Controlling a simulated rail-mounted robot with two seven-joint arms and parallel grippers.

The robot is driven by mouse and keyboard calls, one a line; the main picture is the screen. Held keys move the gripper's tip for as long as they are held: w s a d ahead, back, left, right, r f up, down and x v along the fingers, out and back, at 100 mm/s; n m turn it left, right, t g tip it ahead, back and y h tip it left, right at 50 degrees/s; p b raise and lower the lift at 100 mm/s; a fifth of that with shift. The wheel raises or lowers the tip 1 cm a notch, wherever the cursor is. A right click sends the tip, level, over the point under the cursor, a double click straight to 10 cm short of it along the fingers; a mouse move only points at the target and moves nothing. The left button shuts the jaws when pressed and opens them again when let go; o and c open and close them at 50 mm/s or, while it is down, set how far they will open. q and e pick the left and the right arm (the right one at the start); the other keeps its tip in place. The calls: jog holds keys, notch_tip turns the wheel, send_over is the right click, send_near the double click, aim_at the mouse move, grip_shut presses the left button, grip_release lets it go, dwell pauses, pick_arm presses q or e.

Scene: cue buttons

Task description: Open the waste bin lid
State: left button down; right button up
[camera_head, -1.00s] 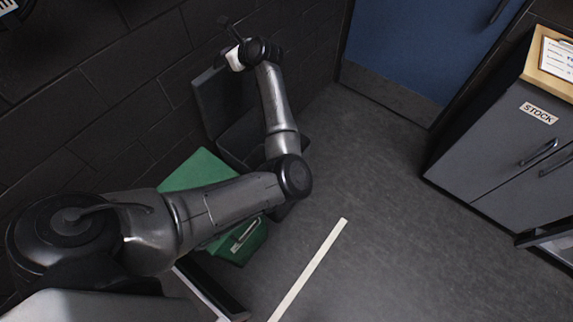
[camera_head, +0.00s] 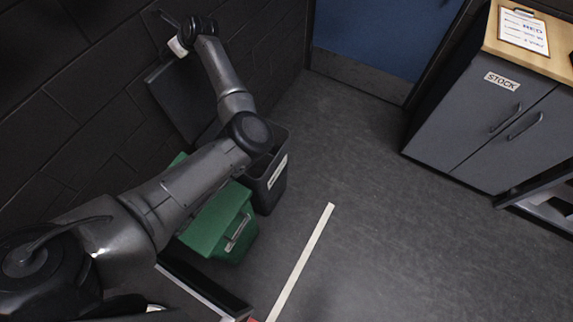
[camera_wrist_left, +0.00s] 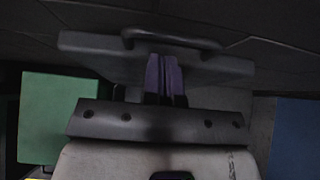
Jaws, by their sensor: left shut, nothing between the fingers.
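A dark grey bin (camera_head: 270,185) with a pale label stands by the wall in the head view, partly hidden by my left arm. Its lid (camera_head: 180,98) stands raised, leaning toward the dark wall. My left gripper (camera_head: 166,18) is at the raised lid's upper end, near the wall. In the left wrist view, the shut purple-grey fingers (camera_wrist_left: 165,78) are in front of a dark grey panel with a bar handle (camera_wrist_left: 172,40), which looks like the lid. Whether they touch it I cannot tell. My right gripper is out of view.
A green bin (camera_head: 218,222) with a handle stands next to the grey bin, nearer me. A grey cabinet marked STOCK (camera_head: 480,125) is at the right, a blue door (camera_head: 385,35) at the back. The floor between, with a pale strip (camera_head: 300,262), is clear.

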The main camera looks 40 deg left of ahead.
pick_arm(q)
jog(key=d+f+v, duration=0.1)
jog(key=f+v, duration=0.1)
jog(key=v, duration=1.1)
jog(key=shift+d, duration=0.25)
jog(key=shift+w, duration=0.1)
